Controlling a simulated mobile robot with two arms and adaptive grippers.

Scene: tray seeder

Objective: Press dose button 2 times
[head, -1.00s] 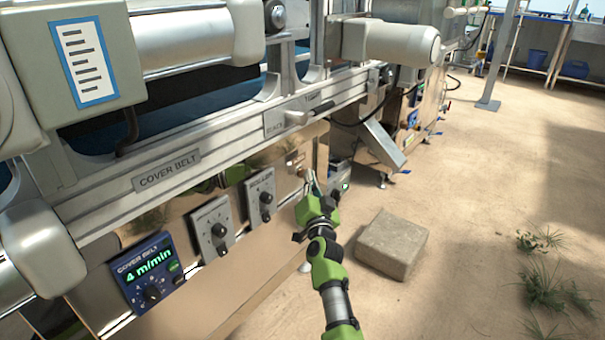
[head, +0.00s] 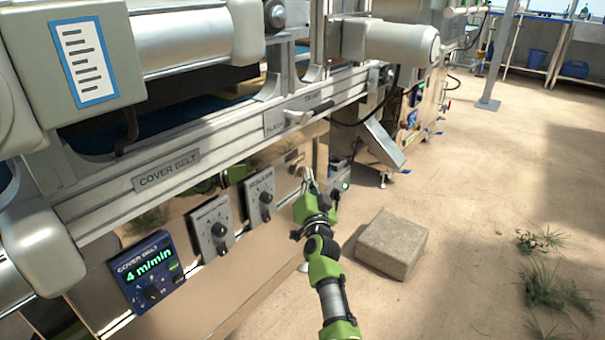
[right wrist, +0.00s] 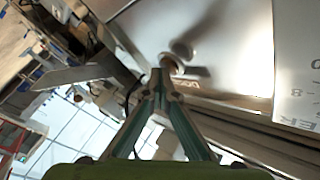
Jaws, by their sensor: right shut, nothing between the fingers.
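The dose button shows in the right wrist view as a small round brownish knob (right wrist: 169,63) on the shiny metal panel, beside a small printed label. My right gripper (head: 309,178) is shut and empty, its fingers pointing at this panel. In the right wrist view its closed fingertips (right wrist: 160,78) are right beside the button. I cannot tell whether they touch it. In the head view the button spot is small and partly hidden by the fingers. My left gripper is not in view.
Left along the panel are two grey dial boxes (head: 213,228) and (head: 261,196), and a blue cover belt display (head: 148,270) reading 4 m/min. A rail with a lever (head: 310,112) runs above. A stone block (head: 392,245) lies on the sandy floor to the right.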

